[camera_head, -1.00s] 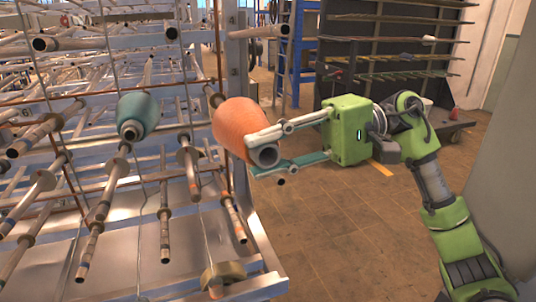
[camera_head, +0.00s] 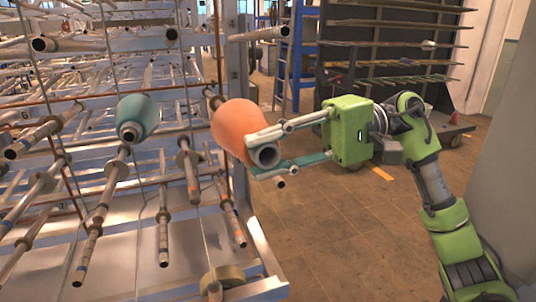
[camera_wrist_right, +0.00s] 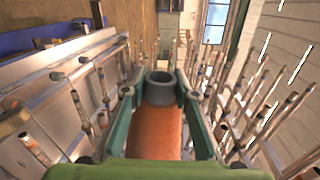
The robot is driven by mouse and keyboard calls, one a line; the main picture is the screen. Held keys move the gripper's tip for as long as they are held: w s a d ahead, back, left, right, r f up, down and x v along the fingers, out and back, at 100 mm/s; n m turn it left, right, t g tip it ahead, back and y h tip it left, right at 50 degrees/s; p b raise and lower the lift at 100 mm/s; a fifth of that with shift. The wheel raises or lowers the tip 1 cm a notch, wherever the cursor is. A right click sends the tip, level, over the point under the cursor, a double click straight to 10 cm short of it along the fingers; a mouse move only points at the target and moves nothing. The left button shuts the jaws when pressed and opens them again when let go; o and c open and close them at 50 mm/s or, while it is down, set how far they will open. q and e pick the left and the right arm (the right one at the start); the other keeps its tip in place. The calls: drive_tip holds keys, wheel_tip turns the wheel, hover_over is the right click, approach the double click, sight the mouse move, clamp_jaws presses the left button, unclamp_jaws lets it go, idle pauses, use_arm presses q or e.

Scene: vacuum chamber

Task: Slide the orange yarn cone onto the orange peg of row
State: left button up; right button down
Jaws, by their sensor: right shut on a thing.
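The orange yarn cone (camera_head: 236,125) is beside the peg rack in the head view, its grey tube end toward me. My right gripper (camera_head: 252,157) is shut on the cone near that end, one finger above and one below. The cone also shows between the fingers in the right wrist view (camera_wrist_right: 157,130), with the grey tube (camera_wrist_right: 160,88) past it. A peg (camera_head: 209,94) shows at the cone's far upper left; I cannot tell whether it enters the cone. My left gripper is not in view.
A teal cone (camera_head: 138,115) sits on a peg to the left. Several bare pegs (camera_head: 188,170) with discs stick out toward me around the orange cone. A dark shelf rack (camera_head: 395,50) stands behind my right arm. The brown floor (camera_head: 345,245) at right is open.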

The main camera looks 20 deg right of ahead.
drive_tip(key=shift+w+r, duration=0.1)
drive_tip(key=shift+w, duration=0.05)
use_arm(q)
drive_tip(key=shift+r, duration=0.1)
use_arm(e)
drive_tip(key=shift+w+a+f, duration=0.1)
drive_tip(key=shift+w, duration=1.1)
drive_tip(key=shift+w+f, duration=0.1)
drive_tip(key=shift+w, duration=1.05)
use_arm(q)
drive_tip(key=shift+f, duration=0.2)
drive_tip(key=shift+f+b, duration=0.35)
drive_tip(key=shift+b, duration=0.1)
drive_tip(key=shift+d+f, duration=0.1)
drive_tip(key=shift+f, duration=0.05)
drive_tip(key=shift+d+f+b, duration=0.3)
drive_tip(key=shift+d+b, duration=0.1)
drive_tip(key=shift+b, duration=0.1)
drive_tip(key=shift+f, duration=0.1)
